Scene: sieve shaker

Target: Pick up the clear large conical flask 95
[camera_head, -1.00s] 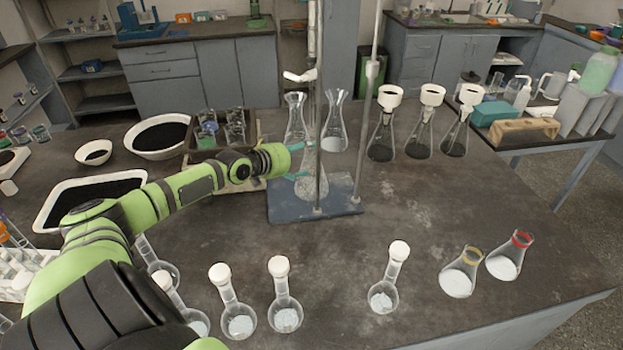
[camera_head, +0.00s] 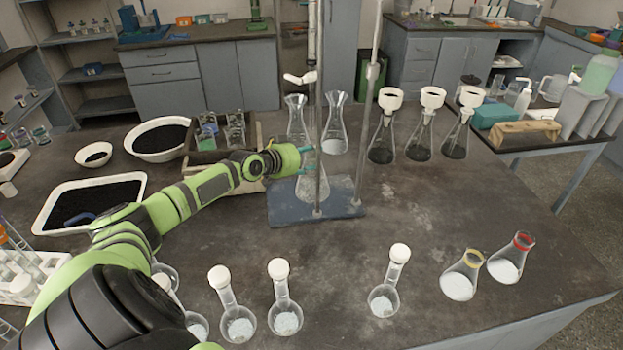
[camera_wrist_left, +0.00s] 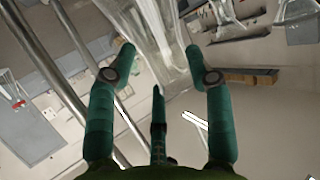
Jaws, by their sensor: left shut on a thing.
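A clear large conical flask (camera_head: 312,188) stands at the blue-grey base of the retort stand, partly behind a metal rod. My left gripper (camera_head: 304,150) reaches it from the left, with teal fingers at its neck. Whether the flask's bottom touches the base is hard to tell. Two more clear conical flasks stand behind, one on the left (camera_head: 295,115) and one on the right (camera_head: 335,125). My right gripper is not in view.
The stand's base (camera_head: 345,205) and tall rods (camera_head: 369,110) are close to my gripper. Three flasks with white funnels (camera_head: 421,135) stand to the right. Several stoppered flasks (camera_head: 284,310) line the front. A wooden tray of glassware (camera_head: 250,170) is left; the table's middle right is clear.

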